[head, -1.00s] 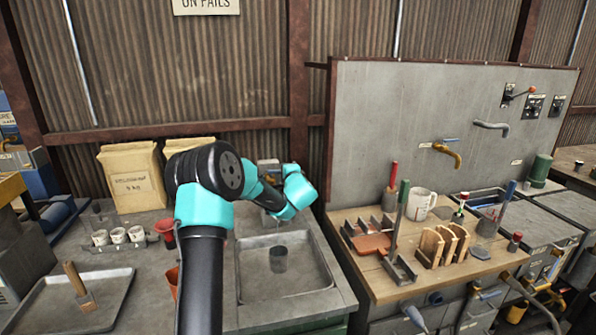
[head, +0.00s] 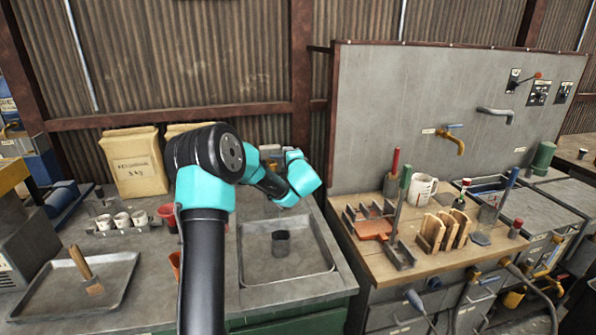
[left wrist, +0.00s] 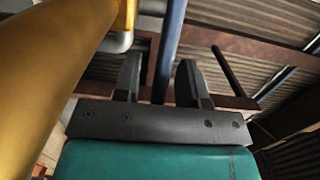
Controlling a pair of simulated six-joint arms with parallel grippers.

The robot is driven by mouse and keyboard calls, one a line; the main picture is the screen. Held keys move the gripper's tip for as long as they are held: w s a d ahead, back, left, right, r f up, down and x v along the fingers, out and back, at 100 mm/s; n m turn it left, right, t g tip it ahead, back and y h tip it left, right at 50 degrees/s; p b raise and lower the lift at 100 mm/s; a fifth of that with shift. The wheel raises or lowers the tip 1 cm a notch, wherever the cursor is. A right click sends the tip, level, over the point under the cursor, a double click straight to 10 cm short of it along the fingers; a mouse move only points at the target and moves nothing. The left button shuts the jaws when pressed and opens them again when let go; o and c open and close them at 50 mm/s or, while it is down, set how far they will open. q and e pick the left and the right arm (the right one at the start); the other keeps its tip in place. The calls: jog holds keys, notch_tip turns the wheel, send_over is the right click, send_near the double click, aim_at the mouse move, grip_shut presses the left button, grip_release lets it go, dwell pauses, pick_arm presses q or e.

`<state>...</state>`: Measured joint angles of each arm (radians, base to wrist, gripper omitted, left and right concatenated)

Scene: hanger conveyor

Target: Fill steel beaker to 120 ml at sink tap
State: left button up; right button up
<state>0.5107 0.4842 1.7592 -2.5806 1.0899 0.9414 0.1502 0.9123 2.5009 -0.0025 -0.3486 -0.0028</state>
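A dark grey metal beaker (head: 281,243) stands upright in the shallow sink (head: 296,279) in the head view; I cannot read its fill level. My arm reaches over the counter to the back of the sink, its teal wrist (head: 304,174) above and behind the beaker. The gripper's fingers are hidden there. In the left wrist view my left gripper (left wrist: 160,75) has its two dark fingers apart, with a blue bar (left wrist: 170,40) visible between them. A large brass-coloured pipe (left wrist: 50,70) crosses close on the left. My right gripper is not in view.
Left of the arm are white cups (head: 121,220), a red cup (head: 168,216) and a tray (head: 110,285) holding a brush. Right of the sink, a wooden bench (head: 365,262) carries tools and a mug (head: 424,187). A brass tap (head: 452,140) is on the grey panel.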

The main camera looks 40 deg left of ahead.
pick_arm(q)
jog(key=v, duration=1.6)
jog(key=shift+d, duration=0.1)
